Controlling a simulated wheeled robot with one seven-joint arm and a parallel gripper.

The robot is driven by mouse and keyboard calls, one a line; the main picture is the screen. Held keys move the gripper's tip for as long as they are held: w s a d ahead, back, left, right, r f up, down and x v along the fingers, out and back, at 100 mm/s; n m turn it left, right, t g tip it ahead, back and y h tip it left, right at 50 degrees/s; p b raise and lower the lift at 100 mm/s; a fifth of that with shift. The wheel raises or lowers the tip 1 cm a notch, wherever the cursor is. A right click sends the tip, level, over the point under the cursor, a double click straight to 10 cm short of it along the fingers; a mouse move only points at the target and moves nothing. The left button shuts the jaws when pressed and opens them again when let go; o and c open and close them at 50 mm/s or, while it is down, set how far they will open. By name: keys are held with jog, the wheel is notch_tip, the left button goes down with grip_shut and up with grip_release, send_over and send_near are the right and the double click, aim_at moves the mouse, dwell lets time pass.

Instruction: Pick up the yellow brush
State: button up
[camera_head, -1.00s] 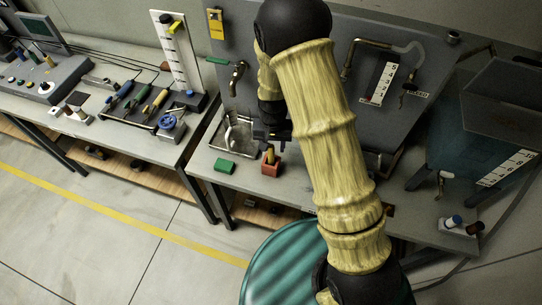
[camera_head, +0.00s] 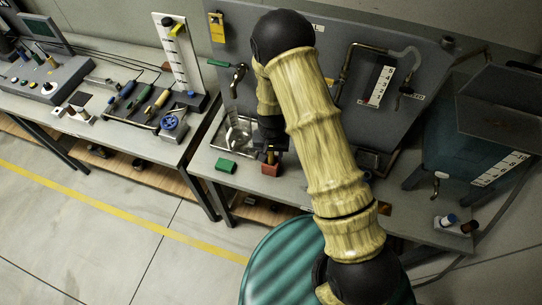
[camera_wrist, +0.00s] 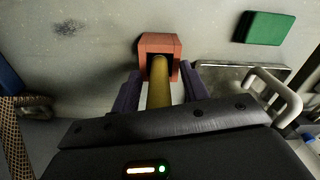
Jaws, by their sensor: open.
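The yellow brush (camera_wrist: 160,82) stands in a small red block (camera_wrist: 158,44) in the wrist view; only its yellow handle shows. My gripper (camera_wrist: 158,72) is open, with one dark finger on each side of the handle and a gap to each. In the head view, my gripper (camera_head: 269,148) is right above the red block (camera_head: 270,169) and hides most of the brush. The brush's lower end is hidden in the block.
A green block (camera_head: 225,165) lies left of the red block on the bench. A metal basin (camera_head: 237,135) is behind it. Several hand tools (camera_head: 141,100) lie on the left bench. A striped green drum (camera_head: 285,262) stands in front.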

jog(key=shift+c, duration=0.5)
grip_shut()
jog(key=shift+r, duration=0.15)
notch_tip(320, 180, up, 10)
jog(key=b, duration=0.3)
jog(key=shift+d, duration=0.1)
dwell(0.6)
